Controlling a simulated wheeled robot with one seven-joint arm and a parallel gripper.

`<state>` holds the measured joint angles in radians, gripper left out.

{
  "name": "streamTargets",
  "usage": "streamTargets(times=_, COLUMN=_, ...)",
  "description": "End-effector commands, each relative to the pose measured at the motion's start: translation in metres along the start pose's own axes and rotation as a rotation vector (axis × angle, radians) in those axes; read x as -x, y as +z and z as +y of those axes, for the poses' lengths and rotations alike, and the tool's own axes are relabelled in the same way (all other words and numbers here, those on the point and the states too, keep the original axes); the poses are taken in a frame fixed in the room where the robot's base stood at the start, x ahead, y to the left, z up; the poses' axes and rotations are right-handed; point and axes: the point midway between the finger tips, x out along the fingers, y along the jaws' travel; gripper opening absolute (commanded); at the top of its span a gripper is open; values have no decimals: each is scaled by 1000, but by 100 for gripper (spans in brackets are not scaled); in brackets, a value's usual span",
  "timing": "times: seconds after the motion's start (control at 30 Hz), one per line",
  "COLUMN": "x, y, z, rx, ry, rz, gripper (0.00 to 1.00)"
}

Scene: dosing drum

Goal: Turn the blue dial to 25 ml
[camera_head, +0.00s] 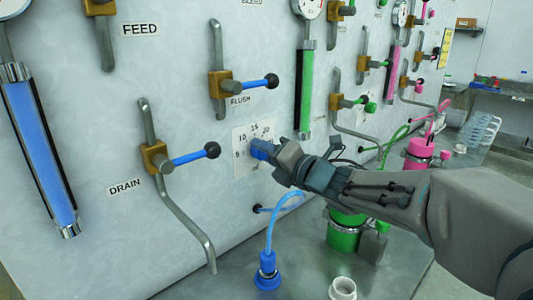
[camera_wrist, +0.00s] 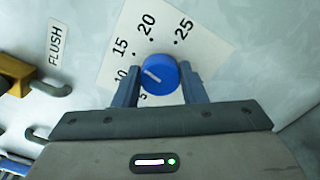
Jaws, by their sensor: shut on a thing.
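The blue dial (camera_wrist: 165,86) sits on a white scale plate (camera_wrist: 205,42) with printed numbers; 15, 20 and 25 read clearly in the wrist view. A short white mark on the dial points left and slightly up, roughly between 10 and 15. The 10 and 5 are partly hidden by my finger. My gripper (camera_wrist: 160,80) has one finger on each side of the dial and is shut on it. In the head view, my gripper (camera_head: 277,155) reaches the scale plate (camera_head: 241,162) from the right, with the dial mostly covered.
A blue-handled FLUSH valve (camera_head: 243,85) is above the plate, and a DRAIN valve (camera_head: 180,160) is to its left. A blue hose (camera_head: 270,232) runs below the dial. A green drum (camera_head: 343,236) stands under my arm.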

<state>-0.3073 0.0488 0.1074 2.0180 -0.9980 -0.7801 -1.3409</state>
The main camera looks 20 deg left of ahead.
Motion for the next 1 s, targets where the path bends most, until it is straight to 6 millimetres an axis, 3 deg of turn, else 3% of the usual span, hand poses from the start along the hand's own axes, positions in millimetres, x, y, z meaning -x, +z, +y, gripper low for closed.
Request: streamTargets(times=1.0, x=0, y=0, z=-1, rx=-958, ry=-3, rz=0, gripper=15)
